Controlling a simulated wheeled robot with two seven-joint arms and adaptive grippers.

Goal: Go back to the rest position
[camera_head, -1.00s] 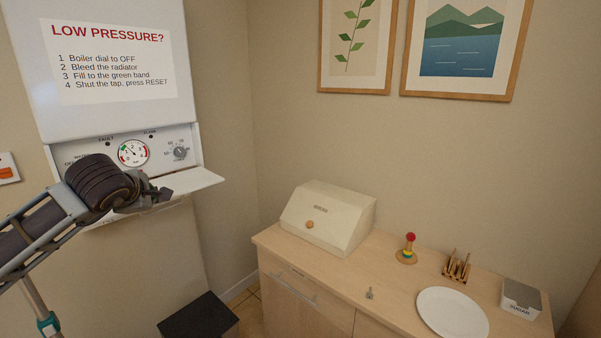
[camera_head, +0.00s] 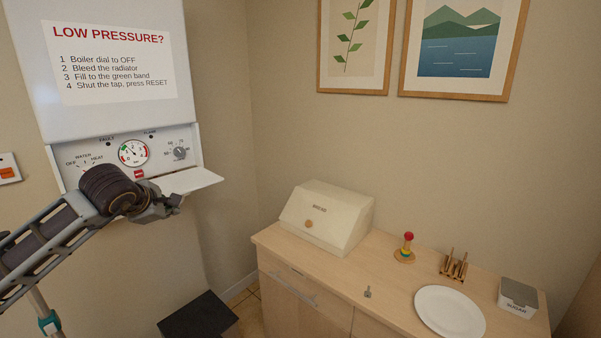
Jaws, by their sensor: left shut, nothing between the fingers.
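My left gripper (camera_head: 170,204) is shut and empty. It is in front of the lower edge of the white boiler (camera_head: 112,120), just below its control panel. The panel shows a round pressure gauge (camera_head: 133,153), a red reset button (camera_head: 139,174), a grey knob (camera_head: 180,152) on the right and a dial marked OFF, WATER and HEAT (camera_head: 85,167) on the left, partly hidden by my arm. The open panel flap (camera_head: 195,182) sticks out to the right, close to the gripper. My right gripper is not in view.
A wooden counter (camera_head: 335,270) stands at the right with a bread box (camera_head: 327,217), a ring stacker (camera_head: 406,248), a toast rack (camera_head: 453,265), a white plate (camera_head: 450,311) and a sugar box (camera_head: 517,298). A small key (camera_head: 367,292) lies at its front. A dark box (camera_head: 198,317) is on the floor.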

